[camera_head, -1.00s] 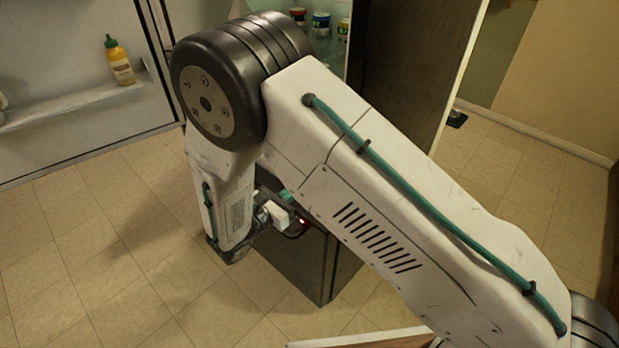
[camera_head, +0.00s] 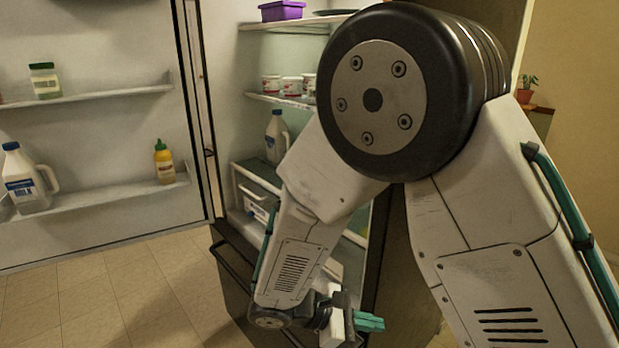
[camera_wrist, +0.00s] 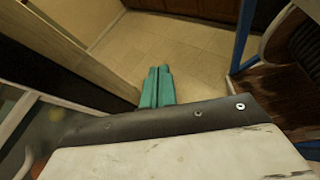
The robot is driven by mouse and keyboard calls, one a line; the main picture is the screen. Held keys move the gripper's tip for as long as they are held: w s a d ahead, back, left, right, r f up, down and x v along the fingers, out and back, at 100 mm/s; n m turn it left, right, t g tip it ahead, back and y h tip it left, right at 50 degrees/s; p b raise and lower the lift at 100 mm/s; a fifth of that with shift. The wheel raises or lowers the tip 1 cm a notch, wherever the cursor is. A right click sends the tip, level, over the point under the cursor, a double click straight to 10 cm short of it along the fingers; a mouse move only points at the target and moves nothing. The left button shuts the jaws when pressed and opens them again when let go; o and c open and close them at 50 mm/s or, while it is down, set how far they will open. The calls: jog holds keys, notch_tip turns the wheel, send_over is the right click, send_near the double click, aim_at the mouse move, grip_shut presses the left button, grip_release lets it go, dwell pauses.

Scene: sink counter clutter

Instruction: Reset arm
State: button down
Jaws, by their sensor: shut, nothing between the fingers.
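My gripper (camera_head: 370,322) shows at the lower middle of the head view, with teal fingers pointing right. It is in front of the lower part of the open fridge. In the wrist view the two teal fingers of my gripper (camera_wrist: 157,84) lie side by side, closed together with nothing between them. Tiled floor (camera_wrist: 180,45) shows beyond the fingertips. My folded arm covers the right half of the head view and hides part of the fridge.
The fridge door (camera_head: 120,122) stands open at left. Its shelves hold a milk jug (camera_head: 27,180), a yellow bottle (camera_head: 164,162) and a green-lidded jar (camera_head: 44,80). Inside are a purple container (camera_head: 282,11), several cups and another jug (camera_head: 277,137). Floor (camera_head: 120,290) at lower left is clear.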

jog(key=s+d+r+m+y, duration=0.6)
jog(key=s+d+r+m, duration=0.1)
jog(key=r, duration=0.3)
jog(key=s+d+r+m+y, duration=0.7)
jog(key=s+r+m, duration=0.2)
jog(key=s+r, duration=0.1)
jog(key=shift+s+d+r+m, duration=0.15)
jog(key=shift+d+r+m, duration=0.15)
jog(key=shift+r, duration=0.1)
